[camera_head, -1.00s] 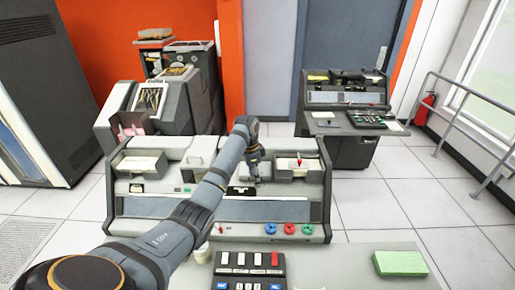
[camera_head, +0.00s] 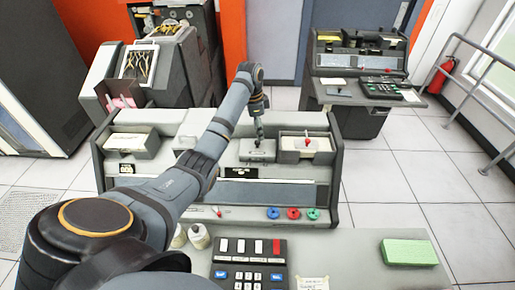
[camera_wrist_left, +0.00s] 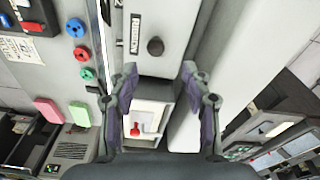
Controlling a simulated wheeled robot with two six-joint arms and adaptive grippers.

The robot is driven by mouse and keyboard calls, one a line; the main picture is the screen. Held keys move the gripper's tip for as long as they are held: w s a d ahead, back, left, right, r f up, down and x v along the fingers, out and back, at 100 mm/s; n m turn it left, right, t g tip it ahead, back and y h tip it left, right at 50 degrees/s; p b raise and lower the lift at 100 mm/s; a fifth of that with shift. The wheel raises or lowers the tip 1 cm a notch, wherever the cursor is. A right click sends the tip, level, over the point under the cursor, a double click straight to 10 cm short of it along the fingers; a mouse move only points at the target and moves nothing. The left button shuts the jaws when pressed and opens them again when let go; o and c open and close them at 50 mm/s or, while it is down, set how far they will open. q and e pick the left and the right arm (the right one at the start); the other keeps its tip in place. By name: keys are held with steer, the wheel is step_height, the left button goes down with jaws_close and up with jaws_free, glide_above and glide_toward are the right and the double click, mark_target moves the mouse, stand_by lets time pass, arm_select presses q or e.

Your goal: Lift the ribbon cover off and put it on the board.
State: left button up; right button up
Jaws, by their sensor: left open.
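A light grey cover with a dark knob (camera_head: 258,152), which looks like the ribbon cover, sits on the grey console between two trays. In the left wrist view, its knob (camera_wrist_left: 155,46) and a dark label show beyond the fingers. My left gripper (camera_head: 259,138) is above the cover in the head view, partly hidden by its own arm. The open left gripper (camera_wrist_left: 158,75) has nothing between its fingers in the wrist view. A grey worktop (camera_head: 345,255) spans the front; I cannot tell whether it is the board. My right gripper is out of view.
A tray with a red-knobbed part (camera_head: 308,143) stands close right of the cover. A card-filled tray (camera_head: 131,142) is at left.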

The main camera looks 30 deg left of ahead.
mark_target(257, 142)
arm_select(q)
steer(key=shift+s+f+p, duration=0.25)
steer(key=shift+f+p, duration=0.05)
steer(key=f, duration=0.1)
steer(key=f+p, duration=0.1)
steer(key=f, duration=0.1)
steer(key=shift+s+a+f, duration=0.1)
steer(key=shift+s+f, duration=0.2)
steer(key=shift+f, duration=0.1)
steer(key=shift+w+f, duration=0.1)
steer(key=shift+f, duration=0.35)
steer(key=shift+r, duration=0.1)
steer(key=c, duration=0.9)
jaws_close()
